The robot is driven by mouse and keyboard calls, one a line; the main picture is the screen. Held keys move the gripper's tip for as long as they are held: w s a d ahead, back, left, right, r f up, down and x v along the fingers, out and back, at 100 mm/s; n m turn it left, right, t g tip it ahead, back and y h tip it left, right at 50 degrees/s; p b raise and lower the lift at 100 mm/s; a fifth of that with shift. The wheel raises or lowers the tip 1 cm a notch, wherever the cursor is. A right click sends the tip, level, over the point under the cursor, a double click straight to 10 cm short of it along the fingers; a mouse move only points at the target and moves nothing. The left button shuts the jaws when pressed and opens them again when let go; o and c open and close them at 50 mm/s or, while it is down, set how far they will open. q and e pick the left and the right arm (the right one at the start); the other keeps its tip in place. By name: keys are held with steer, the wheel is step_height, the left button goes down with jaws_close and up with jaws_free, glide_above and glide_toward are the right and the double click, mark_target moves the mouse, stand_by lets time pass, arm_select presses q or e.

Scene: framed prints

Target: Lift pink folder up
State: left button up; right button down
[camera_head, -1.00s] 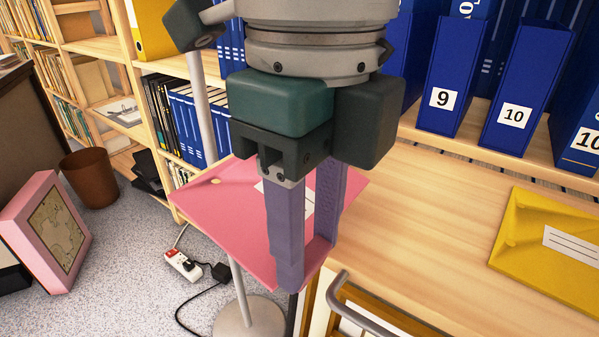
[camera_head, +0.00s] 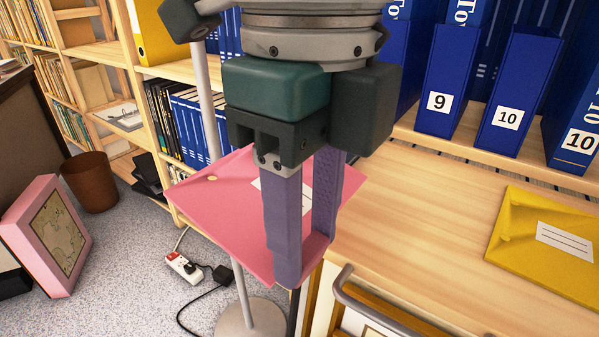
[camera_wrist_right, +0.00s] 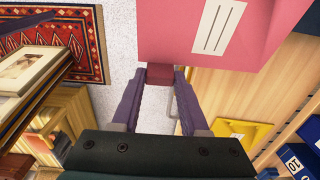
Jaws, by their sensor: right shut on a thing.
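The pink folder (camera_head: 225,203) has a white lined label and lies roughly flat at the left edge of the wooden counter, sticking out over the floor. My right gripper (camera_head: 306,262) points down with its two purple fingers at the folder's near corner, shut on it. In the right wrist view the folder (camera_wrist_right: 190,40) fills the top, and the fingertips (camera_wrist_right: 160,78) pinch its edge. The fingers and wrist hide part of the folder in the head view. I cannot tell whether the folder touches the counter. My left gripper is not in view.
A yellow folder (camera_head: 545,235) lies on the counter (camera_head: 430,230) to the right. Blue binders (camera_head: 440,85) stand on the shelf behind. A metal rail (camera_head: 350,290) is near the counter's front. A pole on a round base (camera_head: 250,322) stands below the folder.

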steer(key=shift+r+p, duration=0.8)
steer(key=shift+r, duration=0.6)
steer(key=shift+r+p, duration=0.5)
steer(key=shift+r, duration=0.55)
